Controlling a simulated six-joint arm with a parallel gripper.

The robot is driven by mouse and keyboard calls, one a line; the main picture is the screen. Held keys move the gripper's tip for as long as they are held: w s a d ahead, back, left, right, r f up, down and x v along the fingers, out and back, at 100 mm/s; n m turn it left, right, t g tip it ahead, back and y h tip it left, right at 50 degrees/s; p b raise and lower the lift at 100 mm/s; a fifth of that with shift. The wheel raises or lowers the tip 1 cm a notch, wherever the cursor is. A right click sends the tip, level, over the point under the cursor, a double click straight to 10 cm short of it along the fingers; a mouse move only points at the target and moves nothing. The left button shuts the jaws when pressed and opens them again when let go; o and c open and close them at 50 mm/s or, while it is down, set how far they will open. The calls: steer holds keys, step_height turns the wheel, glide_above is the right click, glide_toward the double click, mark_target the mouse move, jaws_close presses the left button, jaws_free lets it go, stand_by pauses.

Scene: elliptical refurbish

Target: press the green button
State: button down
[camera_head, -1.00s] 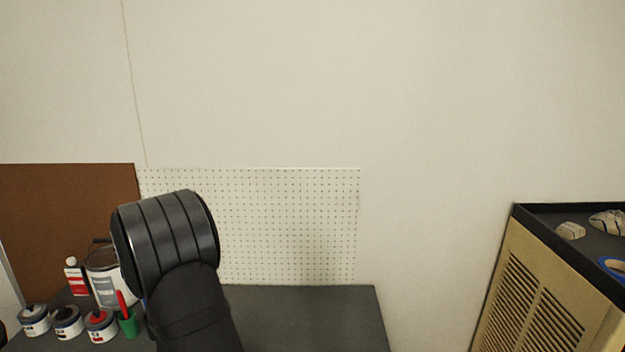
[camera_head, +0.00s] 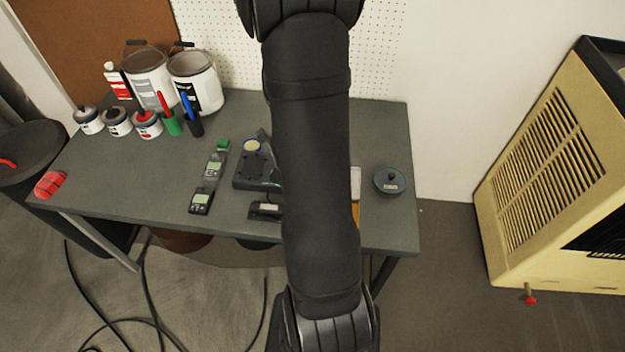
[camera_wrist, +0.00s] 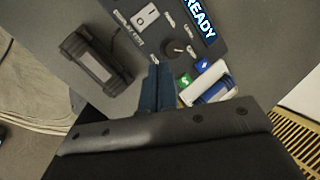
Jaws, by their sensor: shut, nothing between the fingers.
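In the wrist view, a small green button (camera_wrist: 185,79) with a white mark sits on a dark control panel (camera_wrist: 150,38). A blue button (camera_wrist: 202,65) is beside it, up and to the right. My gripper (camera_wrist: 160,70) is shut and empty. Its fingertips appear just left of the green button; I cannot tell how far above the panel they are. The panel also has a "READY" display (camera_wrist: 200,17), a black knob (camera_wrist: 178,47) and a white rocker switch (camera_wrist: 146,16). In the head view my arm hides the gripper and the buttons.
A black block-shaped device (camera_wrist: 95,62) lies left of the panel, and a white and blue item (camera_wrist: 213,87) is close right of the buttons. On the grey table (camera_head: 120,185) stand paint cans (camera_head: 195,85), handheld meters (camera_head: 201,200) and a round dark lidded object (camera_head: 392,181).

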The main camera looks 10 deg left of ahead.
steer(key=w+d+r+m+t, duration=0.2)
steer(key=d+r+t, duration=0.2)
steer(key=d+r, duration=0.1)
steer(key=shift+d+r, duration=0.3)
steer(key=shift+d, duration=0.3)
steer(key=shift+w+f, duration=0.1)
steer(key=shift+f, duration=4.3)
steer(key=shift+f, duration=0.1)
steer(key=shift+f, duration=0.35)
steer(key=shift+f, duration=0.45)
steer(key=shift+r, duration=0.9)
